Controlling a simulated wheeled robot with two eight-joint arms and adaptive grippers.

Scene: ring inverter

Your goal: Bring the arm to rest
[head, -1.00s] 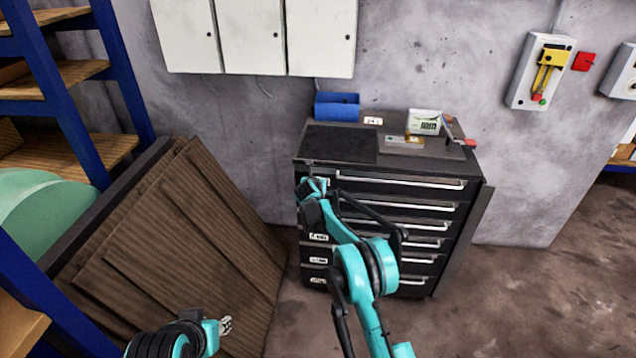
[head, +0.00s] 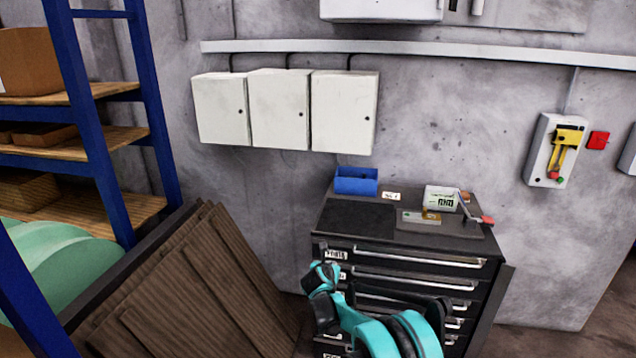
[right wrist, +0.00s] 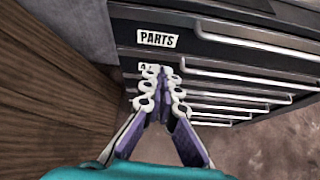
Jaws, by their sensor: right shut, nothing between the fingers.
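My right gripper (head: 326,262) is in front of the upper left corner of the black drawer cabinet (head: 330,225), near its top drawers. In the right wrist view its two fingers (right wrist: 161,80) are closed together with nothing between them. They point at the cabinet front, just below the PARTS label (right wrist: 157,38). I cannot tell whether the tips touch the cabinet. My teal right arm hides part of the lower drawers. My left gripper is not in view.
On the cabinet are a blue bin (head: 356,181), a white-and-green box (head: 441,197) and a dark mat (head: 354,214). Brown ribbed panels (head: 190,290) lean at the left beside a blue shelf rack (head: 98,150). White wall boxes (head: 277,108) hang above.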

